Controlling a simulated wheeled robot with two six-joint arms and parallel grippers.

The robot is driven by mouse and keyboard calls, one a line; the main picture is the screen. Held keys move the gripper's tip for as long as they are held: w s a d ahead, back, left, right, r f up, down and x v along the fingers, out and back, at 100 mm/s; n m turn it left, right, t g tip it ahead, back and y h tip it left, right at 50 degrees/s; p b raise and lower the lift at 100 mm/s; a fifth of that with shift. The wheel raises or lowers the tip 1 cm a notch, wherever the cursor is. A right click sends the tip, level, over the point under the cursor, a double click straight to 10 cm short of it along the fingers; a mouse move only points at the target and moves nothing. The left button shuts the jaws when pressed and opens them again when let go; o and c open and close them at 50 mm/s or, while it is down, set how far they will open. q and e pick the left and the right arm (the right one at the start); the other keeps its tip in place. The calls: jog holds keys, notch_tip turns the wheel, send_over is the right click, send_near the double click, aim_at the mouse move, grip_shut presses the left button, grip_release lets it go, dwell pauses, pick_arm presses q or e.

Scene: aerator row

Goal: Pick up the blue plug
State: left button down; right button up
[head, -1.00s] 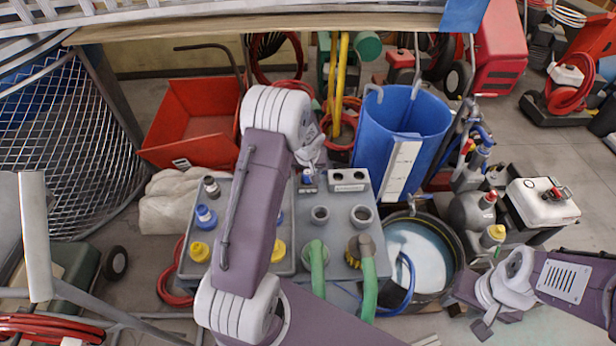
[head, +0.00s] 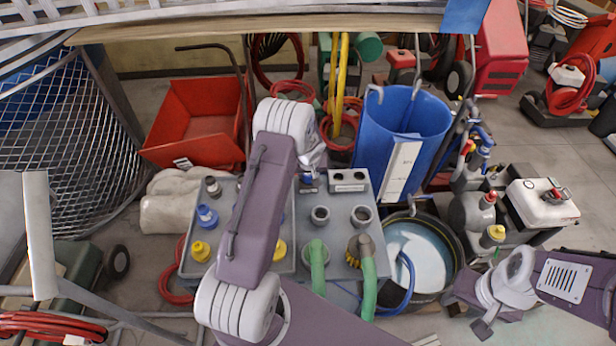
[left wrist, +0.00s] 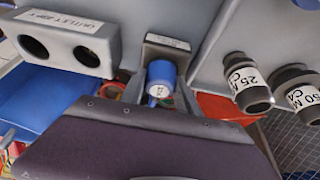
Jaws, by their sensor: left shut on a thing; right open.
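The blue plug (left wrist: 160,78) is between the fingers of my left gripper (left wrist: 158,92) in the left wrist view, with a small label on its side. The gripper is shut on it. Right behind the plug is a small grey labelled block (left wrist: 167,43); I cannot tell whether the plug still touches it. In the head view my left gripper (head: 312,168) is beside the grey two-hole box (head: 348,180), and the plug is mostly hidden. My right gripper (head: 480,310) is open and empty at the lower right.
Another blue plug (head: 207,216) and yellow plugs (head: 200,251) stand in the left grey tray (head: 228,262). Grey sockets (head: 320,214) and green hoses (head: 317,262) are in front. A blue bin (head: 425,125) stands behind right, and a round water tub (head: 455,250) at right.

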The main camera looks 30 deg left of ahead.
pick_arm(q)
jog(key=shift+r, duration=0.35)
jog(key=r, duration=0.2)
jog(key=d+r, duration=0.1)
jog(key=r, duration=0.1)
jog(key=shift+w, duration=0.25)
jog(key=w+d+r, duration=0.4)
jog(key=d+r, duration=0.2)
jog(key=d, duration=0.3)
jog(key=shift+w+d+r+b, duration=0.15)
jog(key=shift+w+d+b, duration=0.1)
jog(key=shift+d+b, duration=0.1)
